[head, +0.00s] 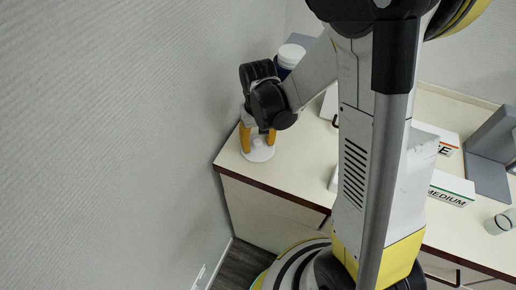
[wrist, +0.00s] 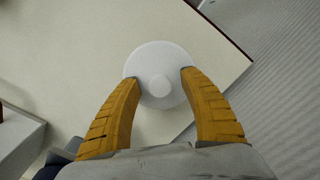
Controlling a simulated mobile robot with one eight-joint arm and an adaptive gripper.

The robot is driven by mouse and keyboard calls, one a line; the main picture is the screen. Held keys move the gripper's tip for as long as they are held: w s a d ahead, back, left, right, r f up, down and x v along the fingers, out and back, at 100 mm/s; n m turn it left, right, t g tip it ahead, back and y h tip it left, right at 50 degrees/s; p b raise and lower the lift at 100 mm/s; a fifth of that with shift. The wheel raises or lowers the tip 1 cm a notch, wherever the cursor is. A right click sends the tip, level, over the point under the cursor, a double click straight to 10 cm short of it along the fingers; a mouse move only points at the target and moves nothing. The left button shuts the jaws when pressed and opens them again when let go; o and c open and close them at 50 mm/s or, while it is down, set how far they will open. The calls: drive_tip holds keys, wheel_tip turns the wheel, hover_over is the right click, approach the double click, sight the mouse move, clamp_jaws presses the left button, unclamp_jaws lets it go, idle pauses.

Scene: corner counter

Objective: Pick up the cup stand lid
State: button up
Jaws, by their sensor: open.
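The lid is a white disc with a raised round knob. In the wrist view the lid (wrist: 157,58) lies on the pale counter, between and just beyond my fingertips. In the head view the lid (head: 260,153) shows under my gripper at the counter's left end. My gripper (wrist: 158,82) is open, with one yellow finger on each side near the lid's rim; I cannot tell if they touch it. In the head view my gripper (head: 258,137) points down over the lid, and my wrist partly hides the area behind.
A white-capped dark container (head: 290,57) stands behind my gripper. The textured wall (head: 120,130) is close on the left. Labelled signs, including one reading MEDIUM (head: 452,188), a grey bracket (head: 490,155) and a cup (head: 498,222) are on the right. The counter's front edge (head: 270,194) is near.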

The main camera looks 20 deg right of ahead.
clamp_jaws()
drive_tip(key=shift+r, duration=0.1)
